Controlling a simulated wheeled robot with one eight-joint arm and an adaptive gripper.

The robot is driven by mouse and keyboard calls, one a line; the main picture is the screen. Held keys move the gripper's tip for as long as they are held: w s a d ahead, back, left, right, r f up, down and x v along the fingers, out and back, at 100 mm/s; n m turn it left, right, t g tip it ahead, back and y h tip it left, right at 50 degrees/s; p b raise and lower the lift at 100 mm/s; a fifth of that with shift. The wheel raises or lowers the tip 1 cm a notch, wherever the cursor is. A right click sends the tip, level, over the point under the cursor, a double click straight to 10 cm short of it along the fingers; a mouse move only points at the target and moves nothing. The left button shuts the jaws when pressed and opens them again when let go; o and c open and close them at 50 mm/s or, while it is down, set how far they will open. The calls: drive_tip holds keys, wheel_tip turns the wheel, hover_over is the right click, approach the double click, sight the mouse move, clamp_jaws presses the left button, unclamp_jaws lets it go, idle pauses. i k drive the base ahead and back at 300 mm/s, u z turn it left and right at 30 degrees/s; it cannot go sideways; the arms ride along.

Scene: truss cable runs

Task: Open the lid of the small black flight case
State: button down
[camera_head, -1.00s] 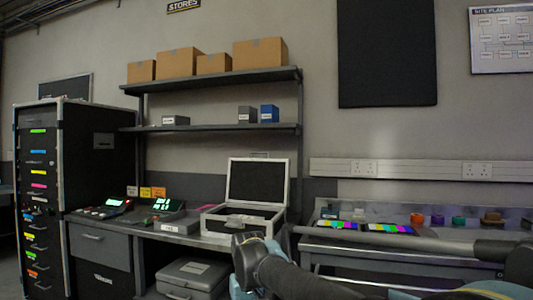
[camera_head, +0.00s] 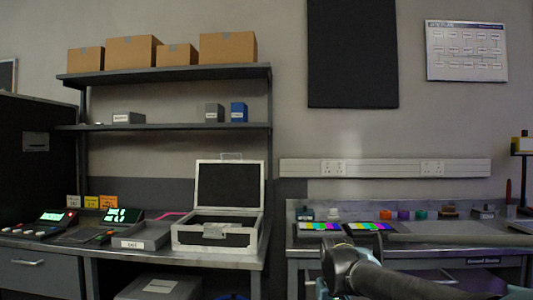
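The small black flight case (camera_head: 190,238) stands on the left workbench. It has pale metal edges and dark panels. Its lid (camera_head: 229,185) is raised, standing nearly upright at the back with its dark inner face toward me. A small grey piece, perhaps a latch or label, shows at the front of the case; I cannot tell which. My arm rises at the lower right, to the right of the case and apart from it in the picture. My gripper does not show, so its fingers cannot be judged.
A grey tray (camera_head: 142,237) sits left of the case, with lit consoles (camera_head: 122,216) beyond it. A shelf (camera_head: 165,75) with cardboard boxes hangs above. The right bench (camera_head: 305,244) holds colour charts and small coloured items. A grey case (camera_head: 158,288) lies under the left bench.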

sight(221, 184)
drive_tip(key=z, duration=0.3)
drive_tip(key=k, duration=1.1)
drive_tip(key=u, duration=0.75)
drive_tip(key=i, duration=0.8)
